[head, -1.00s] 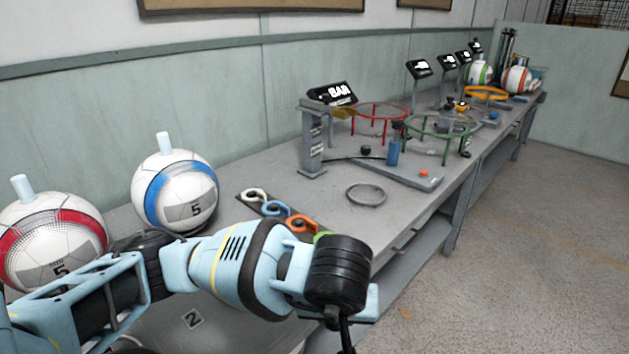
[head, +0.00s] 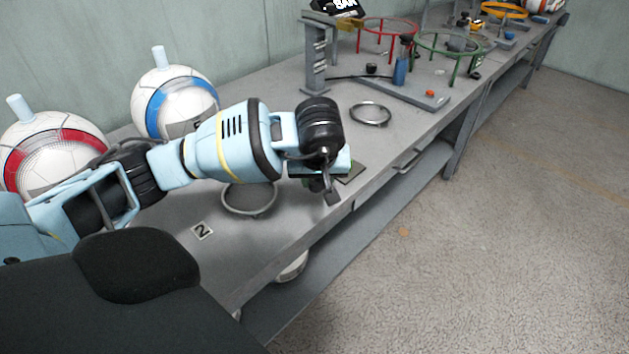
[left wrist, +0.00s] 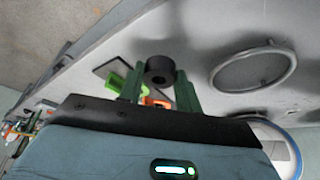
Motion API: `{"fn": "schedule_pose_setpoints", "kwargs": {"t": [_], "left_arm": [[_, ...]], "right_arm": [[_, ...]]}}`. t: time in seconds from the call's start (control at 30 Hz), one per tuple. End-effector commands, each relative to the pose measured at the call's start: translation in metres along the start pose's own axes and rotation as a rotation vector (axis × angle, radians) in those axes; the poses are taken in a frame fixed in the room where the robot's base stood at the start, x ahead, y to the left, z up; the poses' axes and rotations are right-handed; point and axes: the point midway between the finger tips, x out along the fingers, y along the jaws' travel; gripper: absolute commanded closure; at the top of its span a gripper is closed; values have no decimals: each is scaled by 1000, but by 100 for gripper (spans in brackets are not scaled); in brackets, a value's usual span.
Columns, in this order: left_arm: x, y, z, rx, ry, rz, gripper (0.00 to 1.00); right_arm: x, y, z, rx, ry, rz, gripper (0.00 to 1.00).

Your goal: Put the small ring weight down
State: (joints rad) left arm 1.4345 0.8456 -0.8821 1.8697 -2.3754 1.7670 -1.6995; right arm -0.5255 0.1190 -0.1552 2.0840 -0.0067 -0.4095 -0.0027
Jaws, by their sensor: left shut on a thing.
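The small ring weight (left wrist: 160,70) is a short dark cylinder with a hole, seen in the left wrist view between my two green fingertips. My left gripper (left wrist: 159,78) is shut on it. In the head view my left gripper (head: 322,183) points down over the front part of the table (head: 290,140), near its front edge. The weight cannot be made out clearly there, behind the fingers and wrist. I cannot tell how high it hangs above the table. My right gripper is in neither view.
A grey ring (head: 250,200) lies left of the gripper, another (head: 370,114) farther back. A dark mat (head: 352,172) is partly hidden by the gripper; green (left wrist: 116,84) and orange (left wrist: 150,102) hooks show near the weight. Blue-banded (head: 160,95) and red-banded (head: 50,150) balls stand left.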

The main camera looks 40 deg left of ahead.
Motion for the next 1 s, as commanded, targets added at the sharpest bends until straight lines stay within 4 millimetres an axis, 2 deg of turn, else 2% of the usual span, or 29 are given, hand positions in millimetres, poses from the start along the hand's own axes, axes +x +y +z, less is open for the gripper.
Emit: {"fn": "schedule_pose_setpoints", "kwargs": {"t": [0.1, 0.27, 0.47, 0.73, 1.0], "left_arm": [[9, -4, -16, -2, 0, -1, 92], [12, -6, -24, 0, 1, 2, 92], [16, -6, -22, 1, 0, 1, 92], [44, -6, -9, 1, -2, 0, 92], [45, -6, -10, 1, 1, 1, 92]], "right_arm": [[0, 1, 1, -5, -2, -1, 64], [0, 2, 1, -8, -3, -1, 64], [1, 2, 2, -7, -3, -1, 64], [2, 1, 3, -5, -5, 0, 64], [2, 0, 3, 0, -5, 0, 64]]}}
